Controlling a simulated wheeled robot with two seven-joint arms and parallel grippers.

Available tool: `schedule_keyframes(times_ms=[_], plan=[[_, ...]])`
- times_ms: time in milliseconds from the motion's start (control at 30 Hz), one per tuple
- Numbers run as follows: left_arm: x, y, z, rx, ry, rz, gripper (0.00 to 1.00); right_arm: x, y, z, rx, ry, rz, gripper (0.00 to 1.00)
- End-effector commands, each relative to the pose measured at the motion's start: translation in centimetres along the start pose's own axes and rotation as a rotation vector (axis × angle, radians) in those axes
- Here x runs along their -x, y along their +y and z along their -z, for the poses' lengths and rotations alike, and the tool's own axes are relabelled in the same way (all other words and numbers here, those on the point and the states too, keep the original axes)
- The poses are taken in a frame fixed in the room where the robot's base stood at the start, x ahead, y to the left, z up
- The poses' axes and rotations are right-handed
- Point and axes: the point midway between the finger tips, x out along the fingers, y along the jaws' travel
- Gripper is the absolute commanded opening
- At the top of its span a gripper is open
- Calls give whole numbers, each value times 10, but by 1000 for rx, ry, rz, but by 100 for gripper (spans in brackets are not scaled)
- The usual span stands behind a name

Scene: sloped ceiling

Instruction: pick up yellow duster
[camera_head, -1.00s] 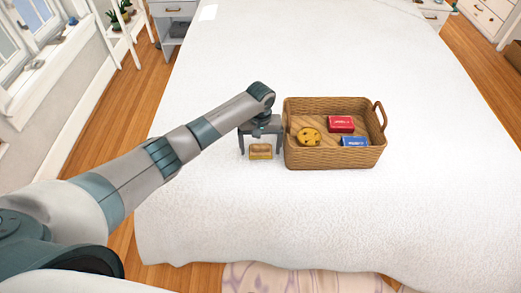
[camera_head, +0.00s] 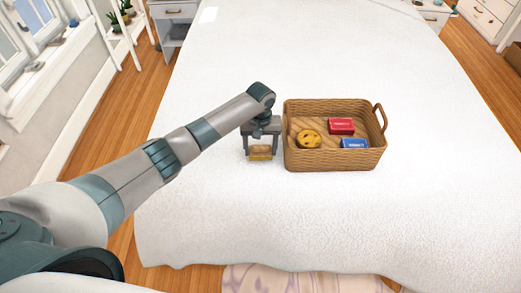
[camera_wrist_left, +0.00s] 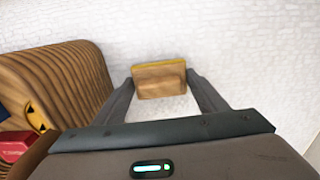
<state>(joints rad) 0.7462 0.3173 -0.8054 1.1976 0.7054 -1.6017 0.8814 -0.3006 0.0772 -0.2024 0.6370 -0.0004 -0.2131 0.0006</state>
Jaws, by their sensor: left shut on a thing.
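The yellow duster (camera_head: 260,153) is a small block with a wooden-brown body and a yellow edge. It is at the white bed surface just left of the wicker basket. My left gripper (camera_head: 260,155) reaches down over it with one finger on each side, shut on it. In the left wrist view the duster (camera_wrist_left: 159,80) sits between the tips of the two dark fingers of the gripper (camera_wrist_left: 160,88). Whether its underside touches the bed cannot be told. My right gripper is not in view.
The wicker basket (camera_head: 335,160) stands close to the right of the gripper. The white bed (camera_head: 300,220) is clear in front and behind.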

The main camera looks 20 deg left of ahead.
Motion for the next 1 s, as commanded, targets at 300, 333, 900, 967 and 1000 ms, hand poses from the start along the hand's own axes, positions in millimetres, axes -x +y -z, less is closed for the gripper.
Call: schedule_keyframes(times_ms=[300, 333, 900, 967, 1000], plan=[[42, 1, 1, -2, 4, -4, 43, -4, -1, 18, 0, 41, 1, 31], [47, 1, 1, -2, 4, -4, 43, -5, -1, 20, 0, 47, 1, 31], [96, 0, 0, -1, 0, -1, 43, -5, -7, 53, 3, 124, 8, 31], [96, 0, 0, -1, 0, -1, 43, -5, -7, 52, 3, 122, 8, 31], [96, 0, 0, -1, 0, -1, 43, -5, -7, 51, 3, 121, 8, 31]])
